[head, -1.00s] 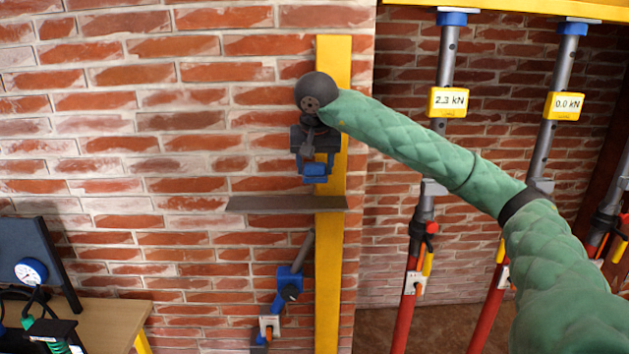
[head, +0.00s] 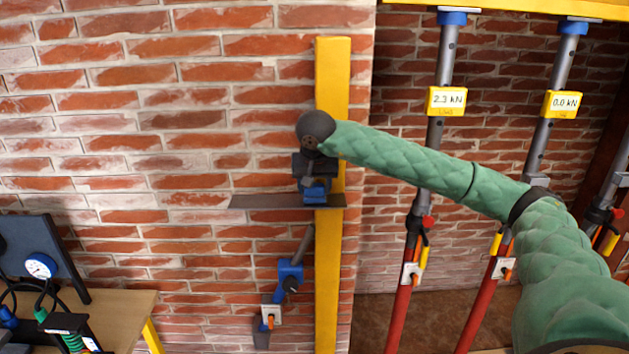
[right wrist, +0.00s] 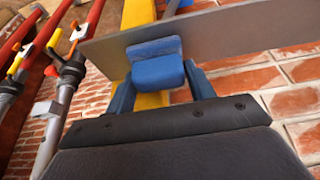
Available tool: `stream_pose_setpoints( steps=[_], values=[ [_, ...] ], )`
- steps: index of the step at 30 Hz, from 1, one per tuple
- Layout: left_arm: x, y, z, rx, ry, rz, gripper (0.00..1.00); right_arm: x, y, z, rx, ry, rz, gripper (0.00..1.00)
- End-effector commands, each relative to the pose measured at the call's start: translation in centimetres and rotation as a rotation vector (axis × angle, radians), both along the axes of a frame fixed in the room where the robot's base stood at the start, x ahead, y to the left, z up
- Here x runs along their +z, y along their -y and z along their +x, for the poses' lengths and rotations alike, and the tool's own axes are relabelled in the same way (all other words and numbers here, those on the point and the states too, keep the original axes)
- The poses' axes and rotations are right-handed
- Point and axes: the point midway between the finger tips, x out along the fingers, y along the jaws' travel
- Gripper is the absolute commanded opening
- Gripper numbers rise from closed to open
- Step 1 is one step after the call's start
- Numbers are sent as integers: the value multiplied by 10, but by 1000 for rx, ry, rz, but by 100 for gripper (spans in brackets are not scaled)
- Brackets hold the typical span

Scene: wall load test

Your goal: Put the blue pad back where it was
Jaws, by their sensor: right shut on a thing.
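The blue pad (head: 314,195) is held by my right gripper (head: 315,187), at the yellow upright post in the head view. In the right wrist view the blue pad (right wrist: 157,68) sits between the blue fingers of my right gripper (right wrist: 160,90), which is shut on it. The grey plate (head: 262,202) sticks out beside the post, level with the pad's lower edge. In the right wrist view the plate (right wrist: 235,35) runs behind the pad. I cannot tell whether pad and plate touch. My left gripper is not in view.
A blue angled fitting (head: 290,273) with a grey rod is on the wall below the plate, left of the yellow post (head: 329,285). Props with yellow displays (head: 446,101) stand at the right. A table (head: 122,312) with a gauge (head: 40,266) is at the lower left.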

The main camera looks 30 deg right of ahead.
Motion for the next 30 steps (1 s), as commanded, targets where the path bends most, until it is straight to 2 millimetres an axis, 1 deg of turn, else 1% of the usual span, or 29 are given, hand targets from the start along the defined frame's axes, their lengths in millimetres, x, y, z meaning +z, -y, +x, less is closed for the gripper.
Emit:
stream_pose_setpoints(
  steps=[5, 15, 16, 19, 30],
  values=[
    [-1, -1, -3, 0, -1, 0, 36, -2, 0, 0, 0, 0, -1, 35],
    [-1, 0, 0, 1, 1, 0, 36, -3, 0, 0, 0, 0, 0, 35],
    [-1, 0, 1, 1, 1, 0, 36, -3, 0, 0, 0, 0, 0, 56],
    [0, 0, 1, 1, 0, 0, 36, -3, 0, 0, 0, 0, 0, 75],
    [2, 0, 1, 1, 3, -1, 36, 0, 0, 0, 0, 0, 0, 76]
  ],
)
